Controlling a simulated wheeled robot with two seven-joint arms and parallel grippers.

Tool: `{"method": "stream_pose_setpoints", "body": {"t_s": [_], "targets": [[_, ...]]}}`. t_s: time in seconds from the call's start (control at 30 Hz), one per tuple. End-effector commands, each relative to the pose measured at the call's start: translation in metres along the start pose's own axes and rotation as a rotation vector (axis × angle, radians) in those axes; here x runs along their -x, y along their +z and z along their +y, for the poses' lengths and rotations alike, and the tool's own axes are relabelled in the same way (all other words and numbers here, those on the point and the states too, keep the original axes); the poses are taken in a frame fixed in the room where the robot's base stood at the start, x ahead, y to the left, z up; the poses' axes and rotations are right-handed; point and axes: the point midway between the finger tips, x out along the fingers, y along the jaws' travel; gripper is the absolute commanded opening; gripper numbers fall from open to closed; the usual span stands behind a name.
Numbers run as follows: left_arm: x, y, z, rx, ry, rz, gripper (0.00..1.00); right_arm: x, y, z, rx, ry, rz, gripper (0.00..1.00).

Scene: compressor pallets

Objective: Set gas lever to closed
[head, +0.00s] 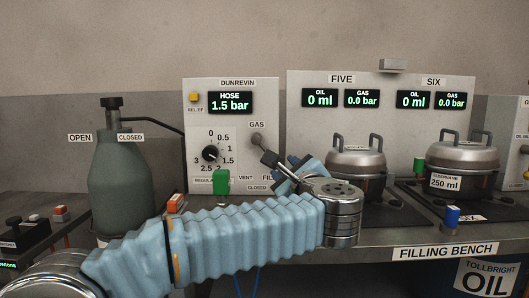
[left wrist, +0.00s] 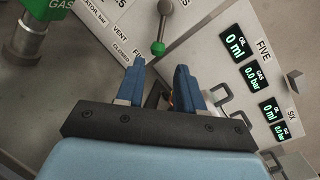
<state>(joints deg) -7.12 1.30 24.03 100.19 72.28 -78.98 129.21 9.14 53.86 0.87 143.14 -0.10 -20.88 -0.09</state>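The gas lever (head: 257,140) is on the Dunrevin panel (head: 237,118), under the GAS label. In the left wrist view the lever (left wrist: 162,28) is a grey rod with a green ball on its end. My left gripper (head: 288,170) is at the lever's lower right in the head view and partly hides it. In the left wrist view the gripper (left wrist: 159,72) is open, with the green ball just beyond and between its fingertips. I see no contact. VENT, FILL and CLOSED labels are beside the lever; which one it points at I cannot tell. My right gripper is not in view.
A green valve block (head: 220,182) sits left of the lever, below the pressure dial (head: 211,153). A grey-green bottle (head: 120,178) stands left. The hose display (head: 231,103) reads 1.5 bar.

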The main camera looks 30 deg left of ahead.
Motion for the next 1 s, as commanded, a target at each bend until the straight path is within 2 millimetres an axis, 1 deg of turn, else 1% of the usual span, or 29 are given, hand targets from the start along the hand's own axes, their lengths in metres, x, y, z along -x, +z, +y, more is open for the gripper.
{"method": "stream_pose_setpoints", "body": {"t_s": [0.07, 0.17, 0.27, 0.4, 0.6, 0.7, 0.8, 1.0], "targets": [[-0.006, 0.001, -0.001, -0.001, 0.001, 0.0, 0.37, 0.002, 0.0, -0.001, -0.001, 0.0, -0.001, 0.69], [-0.02, 0.001, -0.001, -0.001, 0.003, 0.0, 0.37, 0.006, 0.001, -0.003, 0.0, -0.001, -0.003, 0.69], [-0.041, 0.002, -0.001, -0.002, 0.004, -0.001, 0.37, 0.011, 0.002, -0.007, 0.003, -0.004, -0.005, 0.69], [-0.075, 0.003, -0.001, -0.003, 0.005, -0.002, 0.37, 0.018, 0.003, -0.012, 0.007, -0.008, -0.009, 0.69], [-0.115, 0.002, -0.001, -0.002, 0.004, -0.001, 0.37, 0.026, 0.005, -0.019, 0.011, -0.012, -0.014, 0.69], [-0.127, 0.001, -0.001, -0.002, 0.002, 0.001, 0.37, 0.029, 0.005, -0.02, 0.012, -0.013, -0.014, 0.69], [-0.135, 0.001, 0.0, -0.002, 0.001, -0.001, 0.37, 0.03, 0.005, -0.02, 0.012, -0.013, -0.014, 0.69], [-0.138, -0.001, 0.0, -0.002, 0.0, 0.0, 0.37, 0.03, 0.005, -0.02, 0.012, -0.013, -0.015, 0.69]]}}
